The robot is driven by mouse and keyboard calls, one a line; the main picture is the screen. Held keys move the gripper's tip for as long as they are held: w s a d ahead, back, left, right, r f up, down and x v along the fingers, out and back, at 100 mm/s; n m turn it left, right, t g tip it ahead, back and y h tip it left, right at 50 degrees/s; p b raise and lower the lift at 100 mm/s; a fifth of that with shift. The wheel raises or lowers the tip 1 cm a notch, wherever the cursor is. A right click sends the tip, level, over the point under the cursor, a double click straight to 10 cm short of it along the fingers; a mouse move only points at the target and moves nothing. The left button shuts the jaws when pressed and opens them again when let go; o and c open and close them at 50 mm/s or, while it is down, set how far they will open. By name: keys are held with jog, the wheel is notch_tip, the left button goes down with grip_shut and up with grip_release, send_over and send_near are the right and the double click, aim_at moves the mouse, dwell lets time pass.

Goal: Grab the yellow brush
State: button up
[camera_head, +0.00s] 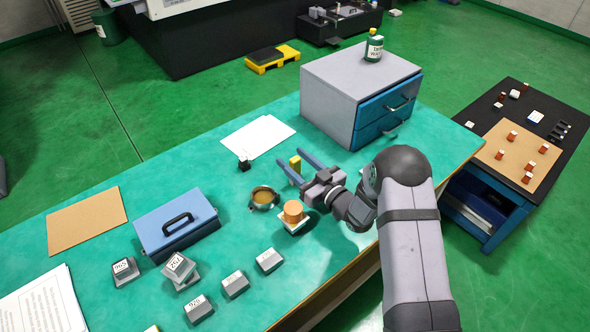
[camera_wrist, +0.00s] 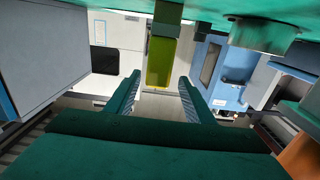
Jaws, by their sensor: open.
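The yellow brush (camera_head: 295,164) stands upright on the green table, between the two blue fingers of my gripper (camera_head: 291,160) near their tips. In the wrist view the brush (camera_wrist: 161,60) is a translucent-looking yellow block with a darker part above it, just beyond the spread fingertips of my gripper (camera_wrist: 160,78). It lies centred between them with a gap on both sides. My gripper is open and holds nothing. The picture does not clearly show how deep the brush sits between the fingers.
A round dish (camera_head: 263,197) and an orange cylinder on a pale base (camera_head: 294,212) stand close in front of my gripper. A small black item (camera_head: 244,164) and white papers (camera_head: 258,136) lie behind left. A grey drawer cabinet (camera_head: 335,90) stands behind right.

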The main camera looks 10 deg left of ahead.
jog(key=p+x, duration=0.1)
jog(key=x, duration=0.3)
jog(key=shift+w, duration=0.3)
jog(key=shift+c, duration=0.5)
jog(key=c, duration=1)
